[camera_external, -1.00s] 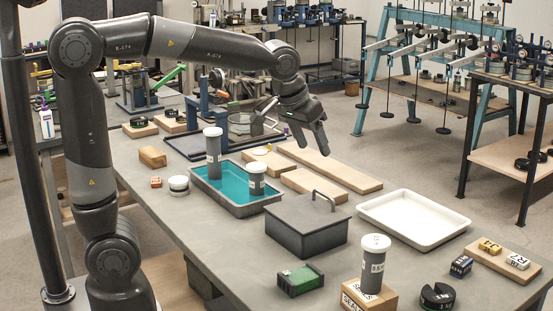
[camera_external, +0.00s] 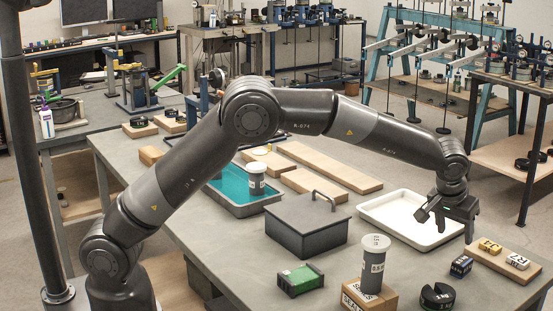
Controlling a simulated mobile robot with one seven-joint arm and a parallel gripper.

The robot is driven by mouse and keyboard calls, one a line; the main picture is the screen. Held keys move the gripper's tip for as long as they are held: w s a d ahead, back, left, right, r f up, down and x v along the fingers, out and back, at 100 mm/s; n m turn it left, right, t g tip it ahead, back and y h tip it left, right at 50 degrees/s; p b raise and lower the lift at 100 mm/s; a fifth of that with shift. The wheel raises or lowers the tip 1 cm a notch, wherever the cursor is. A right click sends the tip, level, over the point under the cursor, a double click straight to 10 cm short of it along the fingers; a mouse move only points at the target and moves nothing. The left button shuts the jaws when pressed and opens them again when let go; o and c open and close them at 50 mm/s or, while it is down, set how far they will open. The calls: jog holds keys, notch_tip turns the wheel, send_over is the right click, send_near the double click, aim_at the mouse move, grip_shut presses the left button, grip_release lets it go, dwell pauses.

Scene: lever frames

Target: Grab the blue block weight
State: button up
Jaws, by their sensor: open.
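The blue block weight (camera_external: 461,266) is a small dark blue block with pale markings. It sits on the grey bench top at the right, just left of a wooden board. My gripper (camera_external: 446,228) is open and empty, pointing down above the right end of the white tray. It is above and slightly left of the blue block, apart from it. Nothing hides the block.
The wooden board (camera_external: 487,266) holds a yellow block (camera_external: 490,246) and a white block (camera_external: 517,261). A black slotted weight (camera_external: 437,297) and a grey cylinder (camera_external: 373,270) on a wooden block stand nearer. The white tray (camera_external: 380,210) lies behind, beside a lidded grey box (camera_external: 306,230).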

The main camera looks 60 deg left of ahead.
aim_at(463, 260)
jog(key=x, duration=0.4)
jog(key=d+x, duration=0.1)
jog(key=x, duration=0.1)
jog(key=shift+w+f, duration=0.2)
jog(key=shift+f, duration=0.1)
jog(key=shift+w+x, duration=0.2)
jog(key=shift+x, duration=1.05)
jog(key=shift+w+x, duration=0.2)
jog(key=shift+x, duration=1.05)
jog(key=shift+d+r, duration=0.15)
jog(key=shift+d, duration=0.05)
jog(key=shift+c, duration=0.5)
grip_shut()
